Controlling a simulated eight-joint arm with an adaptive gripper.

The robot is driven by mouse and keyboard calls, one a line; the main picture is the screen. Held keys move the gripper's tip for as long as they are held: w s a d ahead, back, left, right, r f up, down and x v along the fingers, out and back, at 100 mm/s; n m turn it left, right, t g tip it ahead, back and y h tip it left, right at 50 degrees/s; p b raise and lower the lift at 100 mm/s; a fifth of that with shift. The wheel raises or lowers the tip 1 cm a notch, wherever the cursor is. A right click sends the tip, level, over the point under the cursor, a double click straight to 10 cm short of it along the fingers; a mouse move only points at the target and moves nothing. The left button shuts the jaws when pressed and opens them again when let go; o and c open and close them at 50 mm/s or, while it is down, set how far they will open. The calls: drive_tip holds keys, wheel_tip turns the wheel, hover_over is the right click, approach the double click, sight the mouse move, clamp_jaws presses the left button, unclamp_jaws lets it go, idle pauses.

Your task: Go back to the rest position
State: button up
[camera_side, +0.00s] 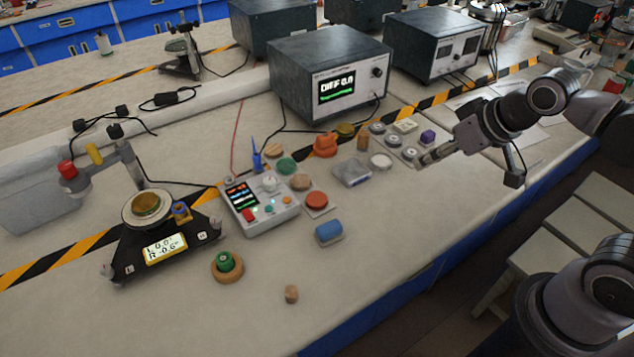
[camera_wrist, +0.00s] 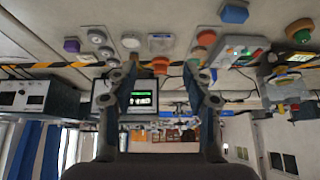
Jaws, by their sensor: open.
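My gripper (camera_side: 428,158) hangs above the right part of the bench, near a group of small discs and blocks, pointing left in the side view. In the wrist view its two fingers (camera_wrist: 163,88) stand wide apart with nothing between them. The wrist view looks across the bench and appears upside down relative to the bench objects. The side view does not clearly show the fingertips' gap. No marker of a rest position shows.
A display unit (camera_side: 330,75) stands behind. The front right bench top is clear.

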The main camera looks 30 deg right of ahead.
drive_tip(key=shift+s+d+f, duration=0.55)
drive_tip(key=shift+s+d, duration=0.2)
drive_tip(key=shift+d, duration=0.1)
